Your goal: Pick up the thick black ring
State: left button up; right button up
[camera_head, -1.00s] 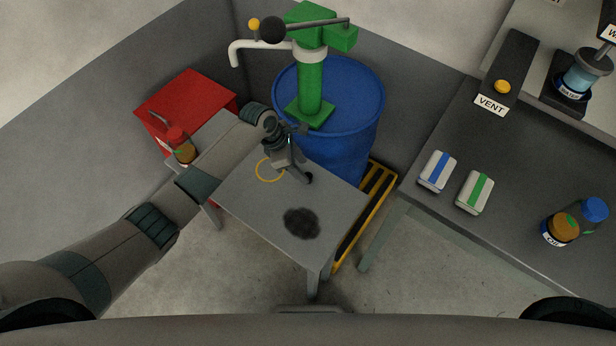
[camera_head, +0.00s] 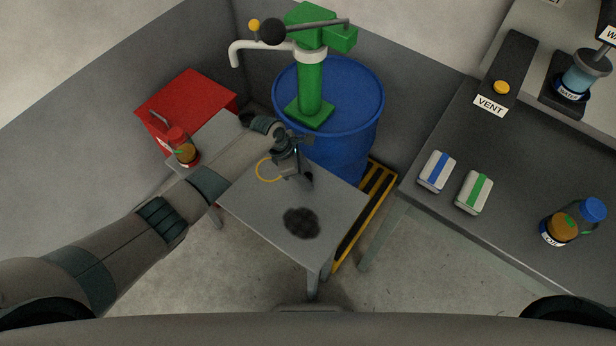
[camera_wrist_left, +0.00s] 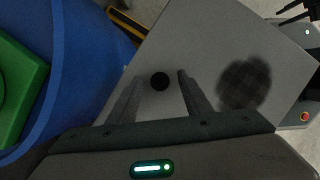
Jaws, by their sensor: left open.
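A small round black thing, which I take for the thick black ring (camera_wrist_left: 160,81), lies on the grey table (camera_wrist_left: 180,40) in the left wrist view. No hole can be made out in it. It appears between the two fingers of my left gripper (camera_head: 299,179), toward their tips. The fingers are apart, with no visible contact on it. In the head view the gripper points down over the table and mostly hides the black thing. A thin yellow ring (camera_head: 258,169) lies on the table left of the gripper. My right gripper is not seen.
A dark round patch (camera_head: 301,223) marks the table near its front. A blue barrel (camera_head: 350,100) with a green pump (camera_head: 310,85) stands behind. A red box (camera_head: 205,92) and a small brown bottle (camera_head: 184,152) are at the left. A workbench (camera_head: 510,200) is at the right.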

pick_arm(q)
grip_shut()
jog(key=shift+r, duration=0.15)
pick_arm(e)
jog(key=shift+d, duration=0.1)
pick_arm(q)
jog(key=shift+r, duration=0.6)
notch_tip(320, 180, up, 2)
jog(key=shift+r, duration=0.15)
jog(key=s+d+r+b, duration=0.1)
jog(key=s+d+r, duration=0.6)
jog(key=s, duration=0.2)
jog(key=shift+d, duration=0.15)
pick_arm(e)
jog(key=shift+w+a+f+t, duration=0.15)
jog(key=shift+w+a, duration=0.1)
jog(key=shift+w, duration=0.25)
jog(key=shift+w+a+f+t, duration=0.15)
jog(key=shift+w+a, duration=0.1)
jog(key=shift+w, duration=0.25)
pick_arm(q)
jog(key=shift+r, duration=0.1)
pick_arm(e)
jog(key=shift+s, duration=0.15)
